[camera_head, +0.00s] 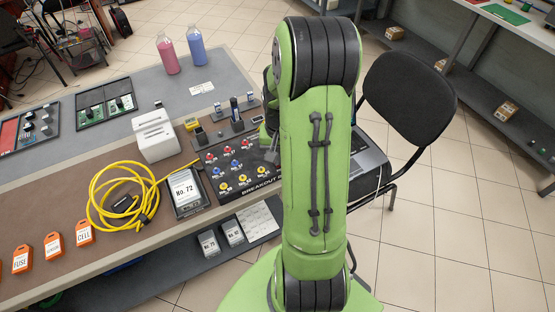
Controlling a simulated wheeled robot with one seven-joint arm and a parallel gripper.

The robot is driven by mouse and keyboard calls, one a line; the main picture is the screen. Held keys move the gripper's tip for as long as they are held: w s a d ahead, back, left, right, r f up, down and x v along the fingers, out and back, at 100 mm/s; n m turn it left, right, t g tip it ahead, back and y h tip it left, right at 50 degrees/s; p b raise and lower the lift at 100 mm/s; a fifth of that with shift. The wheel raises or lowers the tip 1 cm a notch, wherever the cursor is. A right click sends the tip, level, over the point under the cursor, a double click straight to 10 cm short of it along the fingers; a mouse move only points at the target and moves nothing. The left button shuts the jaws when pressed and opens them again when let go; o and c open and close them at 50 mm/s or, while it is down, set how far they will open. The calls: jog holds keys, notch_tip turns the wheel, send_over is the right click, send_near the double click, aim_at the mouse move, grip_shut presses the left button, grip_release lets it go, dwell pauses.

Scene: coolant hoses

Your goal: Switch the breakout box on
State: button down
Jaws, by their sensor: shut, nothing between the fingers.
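The breakout box (204,171) is a dark panel on the bench, with rows of red, blue and yellow sockets and white lettering along its front edge. Its right part is hidden behind my green arm. My gripper (271,157) is mostly hidden by my arm; a dark fingertip part shows low over the right side of the box. It is shut and empty. Whether it touches the box cannot be told.
Pink (167,55) and blue bottles (196,53) stand behind. A laptop (369,158) and black chair (408,97) are at right.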

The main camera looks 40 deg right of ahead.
jog(key=shift+f, duration=0.1)
notch_tip(320, 180, up, 7)
jog(key=p, duration=0.5)
jog(key=shift+p, duration=0.35)
